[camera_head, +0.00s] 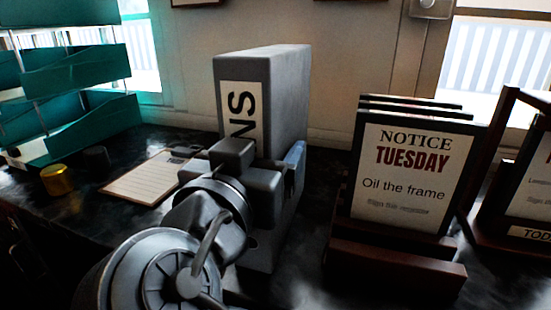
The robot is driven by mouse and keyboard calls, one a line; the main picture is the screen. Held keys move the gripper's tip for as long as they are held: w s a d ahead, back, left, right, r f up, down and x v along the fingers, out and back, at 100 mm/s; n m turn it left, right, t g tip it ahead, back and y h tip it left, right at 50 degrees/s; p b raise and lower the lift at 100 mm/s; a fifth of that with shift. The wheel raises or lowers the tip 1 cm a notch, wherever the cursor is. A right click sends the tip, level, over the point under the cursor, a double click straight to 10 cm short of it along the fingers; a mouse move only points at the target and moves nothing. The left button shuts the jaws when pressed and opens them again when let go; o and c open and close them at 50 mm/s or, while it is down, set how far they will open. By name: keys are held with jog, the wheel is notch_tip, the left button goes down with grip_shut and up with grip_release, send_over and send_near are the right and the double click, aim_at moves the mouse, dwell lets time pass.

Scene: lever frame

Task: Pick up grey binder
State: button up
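The grey binder (283,90) stands upright on the dark tabletop, near the wall, with a white label marked "NS" on its spine. My gripper (262,180) is at the front of the binder, over the lower part of its spine. My arm comes in from the bottom left and hides the lower front of the binder. The fingertips are hidden, so I cannot tell whether they are open, shut or touching the binder. A grey-blue piece (292,195) shows low along the binder's right side.
Right of the binder, a wooden stand (395,262) holds several notice boards (408,165). A dark frame (497,150) is at the far right. A clipboard (152,177), a yellow jar (57,180), a dark jar (96,159) and teal trays (75,120) are on the left.

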jog(key=c, duration=1.3)
